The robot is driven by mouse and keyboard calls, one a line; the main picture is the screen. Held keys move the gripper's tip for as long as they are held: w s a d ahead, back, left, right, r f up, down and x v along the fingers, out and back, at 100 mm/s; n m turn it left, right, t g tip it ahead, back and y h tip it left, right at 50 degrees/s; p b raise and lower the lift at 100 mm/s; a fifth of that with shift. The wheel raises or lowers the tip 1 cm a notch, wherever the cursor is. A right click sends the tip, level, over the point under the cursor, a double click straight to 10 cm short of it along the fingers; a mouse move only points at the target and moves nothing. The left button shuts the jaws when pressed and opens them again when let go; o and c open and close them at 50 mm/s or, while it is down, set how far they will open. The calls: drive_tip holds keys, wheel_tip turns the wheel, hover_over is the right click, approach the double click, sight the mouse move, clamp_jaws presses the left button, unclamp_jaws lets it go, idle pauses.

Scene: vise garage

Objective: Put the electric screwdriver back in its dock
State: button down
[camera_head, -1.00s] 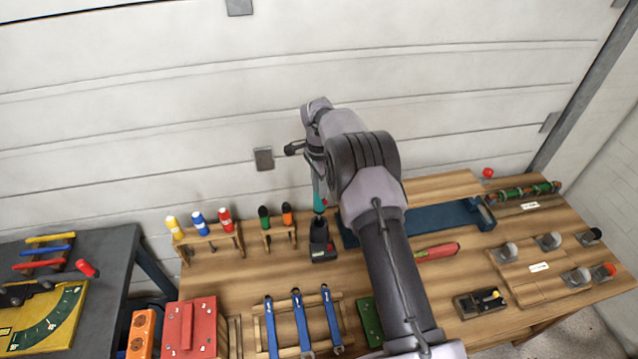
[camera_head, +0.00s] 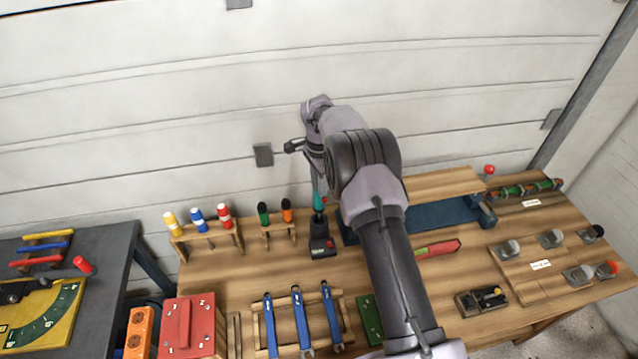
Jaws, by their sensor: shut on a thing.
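The electric screwdriver (camera_head: 318,198) shows as a narrow teal and dark shape, upright below my wrist. My gripper (camera_head: 316,175) is shut on it; my arm hides most of the jaws and the tool's upper part. The tool's lower end meets the top of the dock in the picture. I cannot tell how deep it sits in it.
Racks of coloured-handled screwdrivers (camera_head: 198,221) and two more drivers (camera_head: 275,214) stand left of the dock. Blue wrenches (camera_head: 297,318) lie in front. A blue vise (camera_head: 440,216) and a red-green tool (camera_head: 438,249) are to the right. The garage door (camera_head: 150,110) rises close behind.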

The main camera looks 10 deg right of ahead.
sight(319, 206)
drive_tip(key=shift+f+b, duration=1.8)
drive_tip(key=shift+f, duration=0.5)
drive_tip(key=shift+f+b, duration=1.4)
drive_tip(key=shift+f, duration=0.15)
drive_tip(key=shift+f+b, duration=0.8)
drive_tip(key=shift+f, duration=0.1)
drive_tip(key=shift+f+b, duration=0.6)
drive_tip(key=c, duration=0.6)
unclamp_jaws()
